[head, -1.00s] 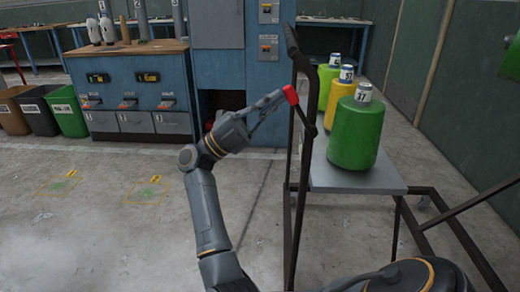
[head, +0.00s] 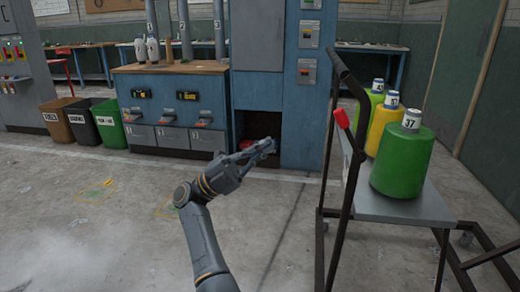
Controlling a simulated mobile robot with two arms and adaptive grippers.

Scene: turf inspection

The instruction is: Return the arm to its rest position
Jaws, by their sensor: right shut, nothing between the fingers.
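My right arm rises from the bottom middle of the head view. Its gripper (head: 264,148) is shut and empty, held out in front of the dark opening in the blue cabinet. The cart's red grip (head: 342,118) is to the right of the gripper and apart from it in the picture. My left gripper is not in view.
A dark-framed cart (head: 435,207) on the right bears a green canister (head: 402,162) marked 37, a yellow canister (head: 381,130) and another green one behind. A blue drawer bench (head: 165,85) and several bins (head: 88,124) stand at the back left. The floor on the left is open.

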